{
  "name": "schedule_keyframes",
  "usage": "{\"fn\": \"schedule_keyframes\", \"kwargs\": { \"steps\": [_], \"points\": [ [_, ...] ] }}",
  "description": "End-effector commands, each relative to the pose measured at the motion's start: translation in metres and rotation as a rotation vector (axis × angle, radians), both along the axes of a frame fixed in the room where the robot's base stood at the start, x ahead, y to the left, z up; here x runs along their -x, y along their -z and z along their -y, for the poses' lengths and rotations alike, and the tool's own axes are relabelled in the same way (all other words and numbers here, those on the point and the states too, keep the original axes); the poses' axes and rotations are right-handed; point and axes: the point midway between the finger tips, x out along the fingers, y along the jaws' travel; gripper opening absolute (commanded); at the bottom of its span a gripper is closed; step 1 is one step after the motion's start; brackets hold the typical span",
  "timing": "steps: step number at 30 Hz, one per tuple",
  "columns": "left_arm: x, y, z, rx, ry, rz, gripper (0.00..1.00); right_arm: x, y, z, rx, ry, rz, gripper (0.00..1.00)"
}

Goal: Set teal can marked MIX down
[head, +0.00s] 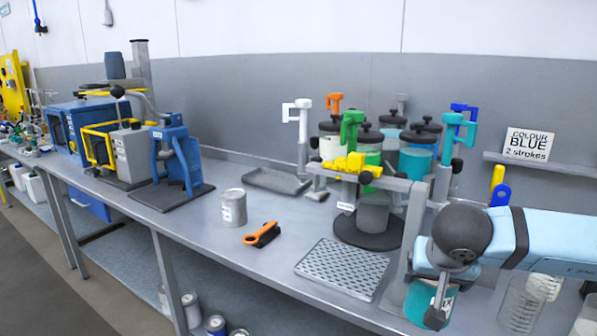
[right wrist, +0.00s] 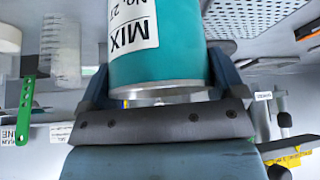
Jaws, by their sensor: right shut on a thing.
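The teal can marked MIX (head: 420,302) is at the lower right of the head view, partly hidden behind my right gripper (head: 441,290). In the right wrist view the teal can (right wrist: 160,55) fills the space between the jaws of my right gripper (right wrist: 160,90), which is shut on it. Its white MIX label (right wrist: 131,22) reads upside down there. I cannot tell whether the can's base touches the bench (head: 200,212). My left gripper is not in view.
A perforated tray (head: 343,269) lies left of the held can. Behind it stands a carousel of paint canisters with coloured taps (head: 390,150). A grey can (head: 233,207) and an orange-handled tool (head: 262,235) are further left. Clear containers (head: 520,305) stand at the right.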

Motion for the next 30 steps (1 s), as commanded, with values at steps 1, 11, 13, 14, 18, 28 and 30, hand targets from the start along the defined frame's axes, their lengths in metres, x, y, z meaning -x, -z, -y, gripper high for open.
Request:
{"fn": "schedule_keyframes", "kwargs": {
  "steps": [1, 11, 13, 14, 18, 28, 30],
  "points": [
    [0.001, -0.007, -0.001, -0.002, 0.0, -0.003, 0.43, 0.0, -0.011, 0.0, -0.001, 0.0, 0.001, 0.54],
    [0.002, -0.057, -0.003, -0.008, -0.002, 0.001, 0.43, 0.0, -0.071, 0.0, -0.001, 0.0, 0.001, 0.54],
    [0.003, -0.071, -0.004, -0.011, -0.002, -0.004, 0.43, 0.0, -0.091, 0.0, -0.001, 0.0, 0.001, 0.54],
    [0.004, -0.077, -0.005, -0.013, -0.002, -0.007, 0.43, 0.0, -0.099, 0.0, -0.001, 0.0, 0.001, 0.54],
    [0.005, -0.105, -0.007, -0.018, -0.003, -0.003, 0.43, 0.0, -0.136, 0.0, 0.0, 0.0, 0.0, 0.54],
    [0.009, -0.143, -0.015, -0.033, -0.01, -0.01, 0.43, 0.0, -0.193, 0.0, 0.0, 0.001, 0.0, 0.54],
    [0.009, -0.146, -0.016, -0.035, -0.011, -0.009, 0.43, 0.0, -0.197, 0.0, 0.0, 0.001, 0.0, 0.54]
  ]
}}
